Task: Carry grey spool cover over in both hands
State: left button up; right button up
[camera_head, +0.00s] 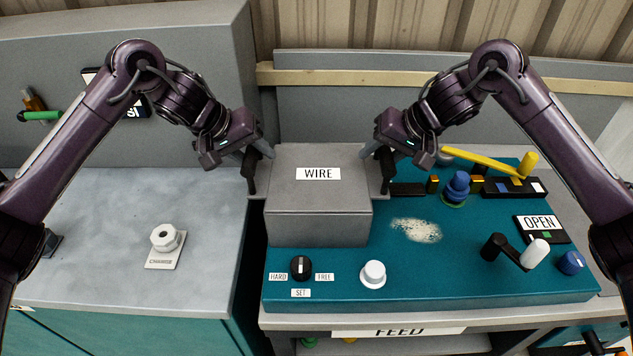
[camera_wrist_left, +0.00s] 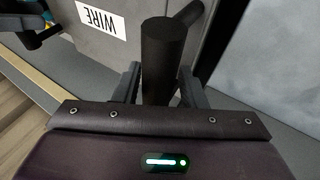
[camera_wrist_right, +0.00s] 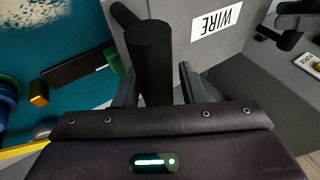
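The grey spool cover (camera_head: 318,226) is a box labelled WIRE, with a black handle on each side. It stands level over the back left part of the teal panel; I cannot tell whether it touches what is below. My left gripper (camera_head: 252,172) is at the left handle; the left wrist view shows its fingers closed about the black grip (camera_wrist_left: 162,60). My right gripper (camera_head: 383,172) is at the right handle; in the right wrist view its fingers are on both sides of the grip (camera_wrist_right: 150,62). The fingertips' contact is partly hidden behind the grips.
The teal panel (camera_head: 450,285) carries a black knob (camera_head: 301,267), a white knob (camera_head: 373,273), a crank (camera_head: 515,250), a blue stacked knob (camera_head: 457,187) and a yellow lever (camera_head: 485,162).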

dwell(0.3)
